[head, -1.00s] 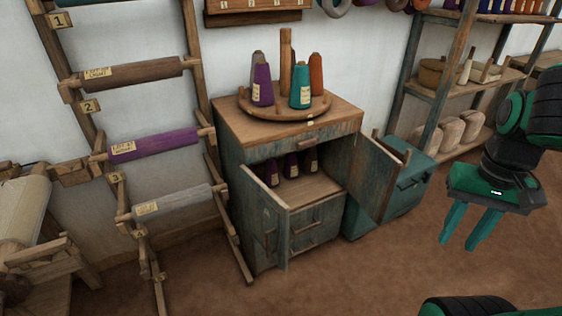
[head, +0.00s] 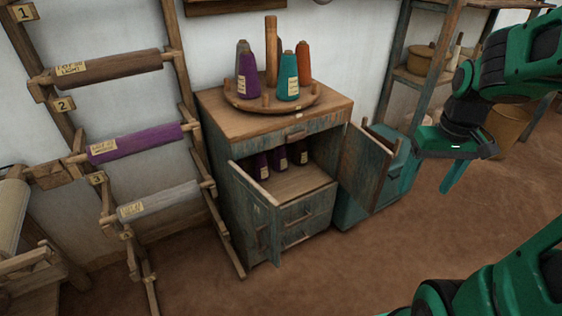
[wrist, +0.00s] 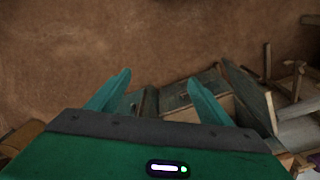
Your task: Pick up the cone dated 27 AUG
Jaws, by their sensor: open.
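Cones stand on a round wooden carousel (head: 245,104) on top of the cabinet: a purple cone (head: 249,80), a teal cone (head: 288,80), an orange cone (head: 303,60) and a grey cone (head: 242,50) partly hidden behind the purple one. More dark purple cones (head: 280,158) stand inside the open cabinet. Their labels are too small for me to read a date. My gripper (head: 450,190) is open and empty, to the right of the cabinet and well apart from every cone. The wrist view shows both its fingers (wrist: 159,78) spread, pointing towards the floor and cabinet.
The worn teal cabinet (head: 305,215) has both doors open, the left door (head: 258,205) and right door (head: 362,165) sticking out forwards. A teal chest (head: 395,175) stands to its right. A numbered rack of rolls (head: 135,140) stands left. The brown floor (head: 330,270) in front is clear.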

